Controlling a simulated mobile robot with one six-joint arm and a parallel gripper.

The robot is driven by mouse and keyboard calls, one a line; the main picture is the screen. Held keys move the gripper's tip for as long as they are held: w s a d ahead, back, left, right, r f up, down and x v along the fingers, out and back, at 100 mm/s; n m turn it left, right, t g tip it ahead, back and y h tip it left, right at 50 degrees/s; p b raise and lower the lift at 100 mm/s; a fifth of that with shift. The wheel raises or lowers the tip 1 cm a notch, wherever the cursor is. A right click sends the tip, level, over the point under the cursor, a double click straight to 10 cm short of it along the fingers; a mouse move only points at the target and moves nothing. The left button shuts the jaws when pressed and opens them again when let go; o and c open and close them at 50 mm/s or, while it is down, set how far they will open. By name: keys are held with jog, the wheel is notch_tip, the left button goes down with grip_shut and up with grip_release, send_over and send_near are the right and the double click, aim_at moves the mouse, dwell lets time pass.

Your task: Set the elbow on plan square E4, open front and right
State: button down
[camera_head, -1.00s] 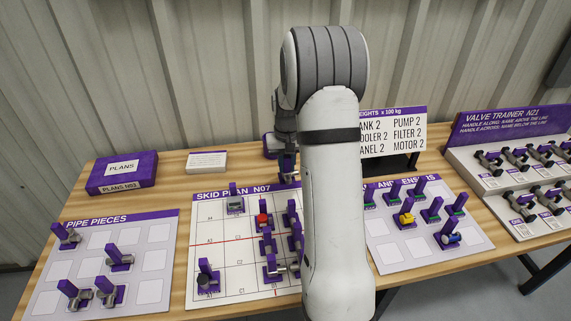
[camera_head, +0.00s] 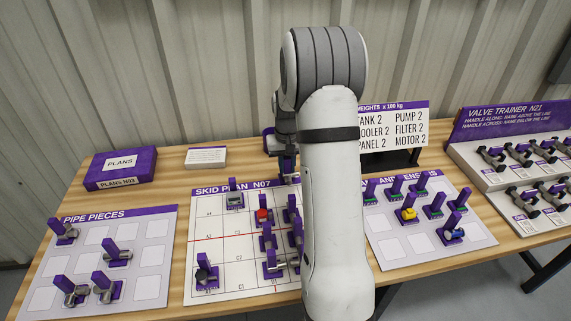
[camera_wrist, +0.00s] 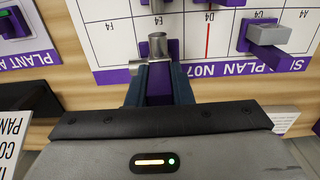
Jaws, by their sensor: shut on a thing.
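My gripper (camera_head: 287,168) is over the back edge of the skid plan (camera_head: 212,260), partly hidden by my arm in the head view. In the wrist view my gripper (camera_wrist: 158,88) is shut on the purple handle of the grey elbow (camera_wrist: 157,45). One elbow arm points up in that picture, and a short stub points left. The elbow shows over the plan's purple title strip, near the E4 label (camera_wrist: 174,17). I cannot tell its height over the board. Square E4 is partly hidden by the elbow in the wrist view and by my arm in the head view.
A grey box piece with a purple handle (camera_wrist: 266,36) stands near C4. A red piece (camera_head: 262,215) and several others stand on the plan. The pipe pieces board (camera_head: 95,238) is left and another parts board (camera_head: 392,247) right. The weights sign (camera_head: 392,125) stands behind.

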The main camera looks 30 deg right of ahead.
aim_at(287, 173)
jog(key=shift+f+b, duration=0.85)
jog(key=shift+f, duration=0.55)
jog(key=shift+f+b, duration=1.25)
jog(key=shift+f, duration=0.55)
jog(key=shift+f+b, duration=0.55)
jog(key=shift+f, duration=0.2)
jog(key=c, duration=1.2)
grip_release()
jog(key=shift+r, duration=0.2)
jog(key=shift+s+r+p, duration=0.1)
jog(key=shift+r+p, duration=0.3)
jog(key=shift+r, duration=0.05)
